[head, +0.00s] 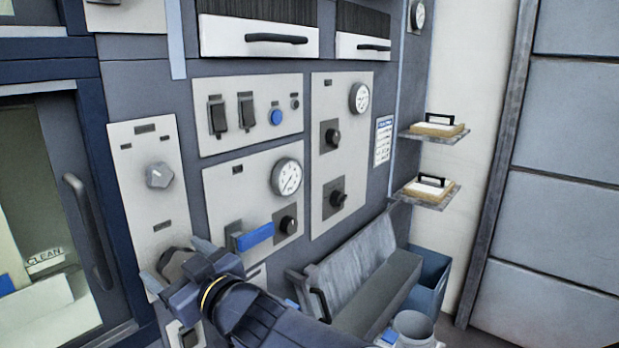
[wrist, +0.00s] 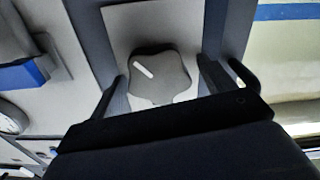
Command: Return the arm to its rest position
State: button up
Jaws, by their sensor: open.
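My gripper (head: 184,266) is at the lower left of the control panel in the head view, its body reaching up from the bottom edge. It is open. In the wrist view its two fingers (wrist: 163,88) stand apart on either side of a grey lobed knob (wrist: 160,82) with a white pointer line. Gaps show between the fingers and the knob, and nothing is held. In the head view this lower knob (head: 171,264) is partly hidden behind the gripper. A second grey knob (head: 159,175) sits above it on the same panel.
A blue lever (head: 254,237) juts out right of my gripper, below a gauge (head: 286,177). A door handle (head: 90,230) is to the left. A grey sloped trough (head: 350,265), a blue bin (head: 430,280) and two small shelves (head: 430,195) are on the right.

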jog(key=n+b, duration=0.2)
jog(key=n, duration=0.1)
jog(key=n+b, duration=0.1)
jog(key=shift+s+f+n, duration=0.1)
jog(key=shift+f+n, duration=0.15)
jog(key=shift+n, duration=0.05)
jog(key=n+b, duration=0.2)
jog(key=n, duration=0.1)
jog(key=shift+a+f+n+b, duration=0.1)
jog(key=shift+n+b, duration=0.2)
jog(key=shift+s+r+n, duration=0.2)
jog(key=shift+n, duration=0.2)
jog(key=shift+p+v, duration=0.3)
jog(key=shift+v, duration=1.15)
jog(key=shift+w, duration=0.1)
